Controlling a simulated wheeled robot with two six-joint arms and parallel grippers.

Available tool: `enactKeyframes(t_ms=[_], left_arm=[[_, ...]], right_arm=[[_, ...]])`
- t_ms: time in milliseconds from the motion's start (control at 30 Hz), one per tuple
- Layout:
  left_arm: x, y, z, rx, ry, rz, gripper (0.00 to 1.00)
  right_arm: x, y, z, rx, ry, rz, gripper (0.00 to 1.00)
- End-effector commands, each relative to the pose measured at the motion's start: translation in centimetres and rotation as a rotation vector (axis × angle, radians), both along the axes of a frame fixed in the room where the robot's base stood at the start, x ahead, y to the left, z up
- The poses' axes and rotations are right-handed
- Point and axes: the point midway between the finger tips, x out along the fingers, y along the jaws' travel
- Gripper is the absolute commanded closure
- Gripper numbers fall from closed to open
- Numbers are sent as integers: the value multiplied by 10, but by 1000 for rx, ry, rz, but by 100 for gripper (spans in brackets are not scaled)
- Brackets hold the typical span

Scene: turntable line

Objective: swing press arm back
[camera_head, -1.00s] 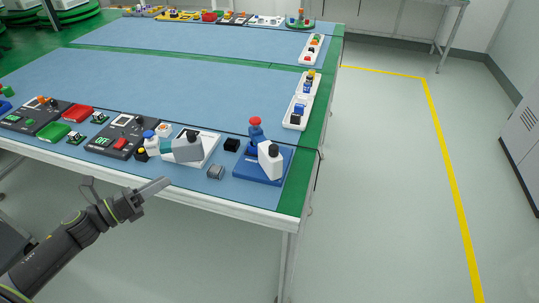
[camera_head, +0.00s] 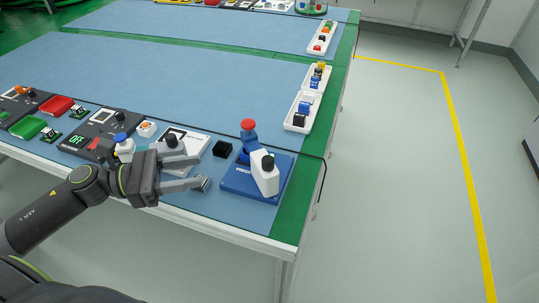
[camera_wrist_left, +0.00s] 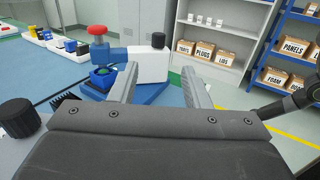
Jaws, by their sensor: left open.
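The press has a blue base (camera_head: 230,182), a blue post with a red knob (camera_head: 248,124), and a white arm (camera_head: 262,178) with a black knob (camera_head: 268,162). My right gripper is not in view.
A black block (camera_head: 222,149) and a white panel (camera_head: 194,140) are near the fingers. White trays (camera_head: 296,122) line the right edge. The mat's middle is clear.

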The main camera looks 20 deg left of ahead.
Motion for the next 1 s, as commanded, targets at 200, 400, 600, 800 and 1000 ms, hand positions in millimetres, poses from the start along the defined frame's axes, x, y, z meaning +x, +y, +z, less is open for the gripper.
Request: enactKeyframes(t_ms=[200, 400, 600, 800, 1000], left_arm=[[11, -20, 1, -7, -7, 3, 57], [20, -37, 2, -6, -6, 2, 57], [30, -55, 3, -8, -6, 2, 57], [40, -74, 3, -8, -3, 4, 57], [51, -93, 3, -8, -2, 4, 57]], right_arm=[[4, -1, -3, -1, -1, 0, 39], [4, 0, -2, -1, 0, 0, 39], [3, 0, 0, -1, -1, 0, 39], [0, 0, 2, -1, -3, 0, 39], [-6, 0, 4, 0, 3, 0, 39]])
